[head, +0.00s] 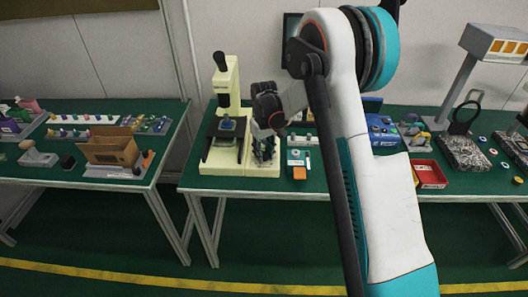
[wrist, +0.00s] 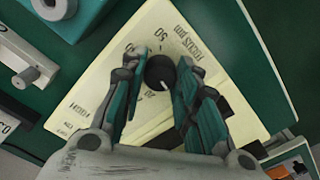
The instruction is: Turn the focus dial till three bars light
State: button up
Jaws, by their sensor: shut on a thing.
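The focus dial (wrist: 160,70) is a round black knob on a cream panel (wrist: 208,45) marked FOCUS, with printed numbers around it. A pale pointer line shows on the knob's lower side in the wrist view. My gripper (wrist: 159,75) has a finger on each side of the knob and is shut on it. In the head view my gripper (head: 266,152) is low over the cream base beside the cream microscope (head: 226,92) and hides the dial. I cannot make out any light bars in either view.
To the right are a small orange block (head: 299,173), a red tray (head: 428,174) and a lamp (head: 492,45). A cardboard box (head: 108,152) stands on the left table. A floor gap separates the tables.

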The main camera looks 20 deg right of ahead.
aim_at(264, 154)
jog(key=m, duration=0.5)
jog(key=shift+m, duration=2.5)
jog(key=o, duration=1.1)
jog(key=shift+c, duration=0.2)
notch_tip(264, 154, up, 12)
